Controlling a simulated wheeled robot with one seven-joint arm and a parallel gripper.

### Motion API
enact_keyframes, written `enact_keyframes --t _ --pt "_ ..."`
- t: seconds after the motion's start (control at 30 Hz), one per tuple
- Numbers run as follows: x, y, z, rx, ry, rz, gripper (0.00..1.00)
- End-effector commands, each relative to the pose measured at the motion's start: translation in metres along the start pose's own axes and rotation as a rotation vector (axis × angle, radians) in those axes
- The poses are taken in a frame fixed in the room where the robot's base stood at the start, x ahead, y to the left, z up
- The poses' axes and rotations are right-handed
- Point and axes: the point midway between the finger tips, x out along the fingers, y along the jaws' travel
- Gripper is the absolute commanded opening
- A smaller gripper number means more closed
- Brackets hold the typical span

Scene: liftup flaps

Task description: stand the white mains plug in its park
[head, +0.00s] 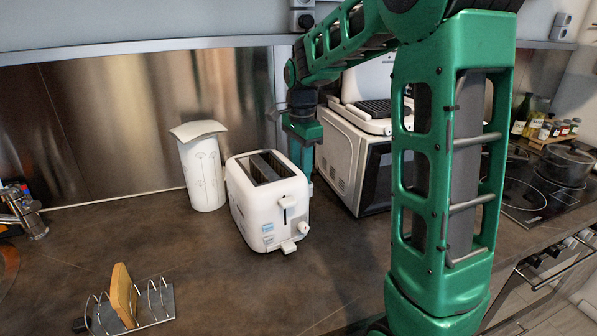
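I cannot make out the white mains plug or its park for certain. A white toaster (268,200) with two slots stands on the dark worktop. A small white piece (289,246) sticks out low at its front, and a white knob-like piece (302,229) shows at its lower right; I cannot tell whether either is the plug. My gripper (303,150) points down behind the toaster's right rear edge, beside the white microwave. Its fingertips are hidden or too small to read, so I cannot tell whether it is open or holds anything.
A white canister (201,168) stands left of the toaster. A white microwave (352,160) with an appliance on top stands to the right. A toast rack (155,303) holds one slice at front left. A hob with a pot (568,163) is at far right. The front middle worktop is clear.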

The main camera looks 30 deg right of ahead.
Motion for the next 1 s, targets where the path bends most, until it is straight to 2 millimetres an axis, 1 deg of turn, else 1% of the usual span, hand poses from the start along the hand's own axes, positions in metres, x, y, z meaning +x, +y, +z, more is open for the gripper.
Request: enact_keyframes --t 0.03,0.3,0.4,0.5,0.6,0.7,1.0 --pt "-0.002 0.005 0.001 0.000 -0.003 0.018 0.49" --pt "-0.057 0.001 0.000 0.001 0.000 -0.003 0.49" --pt "-0.075 0.001 0.000 0.001 0.001 -0.007 0.49" --pt "-0.089 0.000 -0.001 0.002 0.001 -0.010 0.49" --pt "-0.099 -0.001 -0.001 0.002 0.002 -0.012 0.49" --pt "-0.104 -0.001 -0.001 0.002 0.002 -0.014 0.49" --pt "-0.106 -0.001 -0.001 0.002 0.002 -0.015 0.49"
